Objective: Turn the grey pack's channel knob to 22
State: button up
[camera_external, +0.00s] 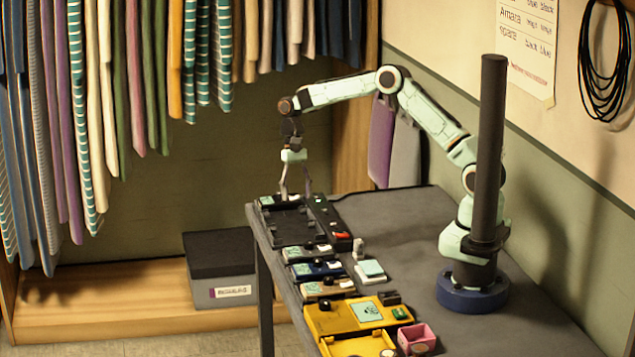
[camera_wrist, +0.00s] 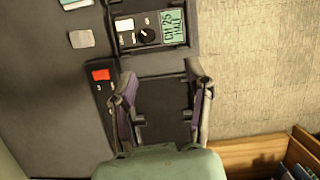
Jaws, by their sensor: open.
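The grey pack (camera_external: 300,260) sits in the row along the table's left edge, next to the black tray. In the wrist view the pack (camera_wrist: 129,42) is at the top, with a round black channel knob (camera_wrist: 147,35) and a pale green screen (camera_wrist: 172,27). The sideways screen text seems to read CH 25; the line under it is unclear. My gripper (camera_external: 296,196) points down over the black tray (camera_external: 290,222), apart from the knob. In the wrist view my gripper (camera_wrist: 159,82) is open, with nothing between its fingers.
A dark strip with a red switch (camera_wrist: 101,75) lies beside the tray. A blue pack (camera_external: 318,271), a tan pack (camera_external: 325,291) and a yellow case (camera_external: 335,318) follow nearer the camera. A black post (camera_external: 491,150) stands by my base. The table's middle is largely clear.

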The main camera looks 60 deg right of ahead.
aim_at(308, 242)
jog(key=shift+g, duration=0.5)
jog(key=x, duration=0.3)
jog(key=d+x, duration=0.1)
jog(key=x, duration=0.7)
jog(key=shift+s+d+f, duration=0.1)
jog(key=shift+d+f, duration=0.1)
jog(key=shift+y, duration=0.3)
grip_shut()
